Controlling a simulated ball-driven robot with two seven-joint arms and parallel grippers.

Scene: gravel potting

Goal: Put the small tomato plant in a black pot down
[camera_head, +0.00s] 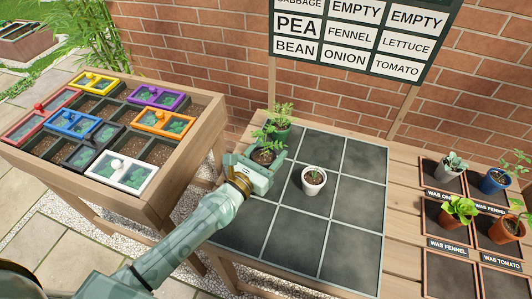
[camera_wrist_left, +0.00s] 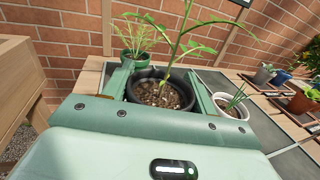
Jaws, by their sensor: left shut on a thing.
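The small tomato plant (camera_head: 264,136) stands upright in a black pot (camera_head: 263,157) at the left side of the dark tiled grid (camera_head: 345,210). My left gripper (camera_head: 262,170) is shut on the black pot, with one finger on each side of it. In the left wrist view the black pot (camera_wrist_left: 161,98) shows its gravel-topped soil and the plant's stem. The gripper hides the pot's base, so I cannot tell whether it touches the tile. My right gripper is not in view.
A green pot (camera_head: 279,132) with a feathery plant stands just behind. A white pot (camera_head: 313,184) with a seedling stands to the right. A label board (camera_head: 350,38) is at the back. Potted plants stand on trays (camera_head: 440,218) at right. The grid's front and right tiles are bare.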

